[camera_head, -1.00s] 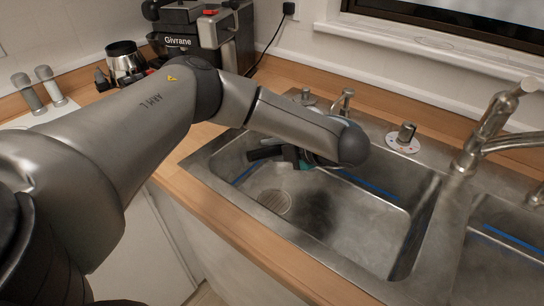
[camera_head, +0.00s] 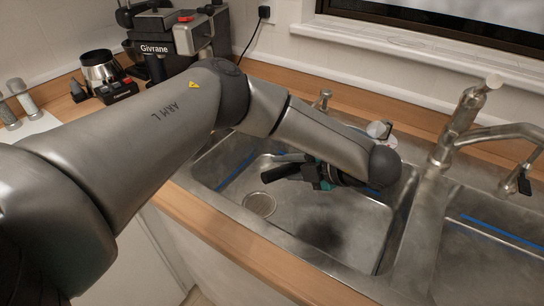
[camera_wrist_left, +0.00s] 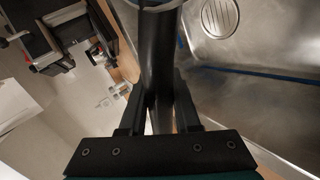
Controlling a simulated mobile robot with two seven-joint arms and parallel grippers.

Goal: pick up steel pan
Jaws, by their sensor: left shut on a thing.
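In the left wrist view my left gripper (camera_wrist_left: 159,95) is shut on the black handle (camera_wrist_left: 158,50) of what seems to be the steel pan. A sliver of grey metal (camera_wrist_left: 158,4) shows at the far end of the handle, at the top edge; the rest of the pan is out of that view. In the head view my left gripper (camera_head: 283,167) is over the left sink basin, its black fingers pointing left. I cannot make out the pan's body there. My right gripper is not in view.
The left sink basin (camera_head: 345,222) has a round drain (camera_head: 260,204). A tall faucet (camera_head: 456,125) stands between the basins, with a small tap (camera_head: 322,100) behind.

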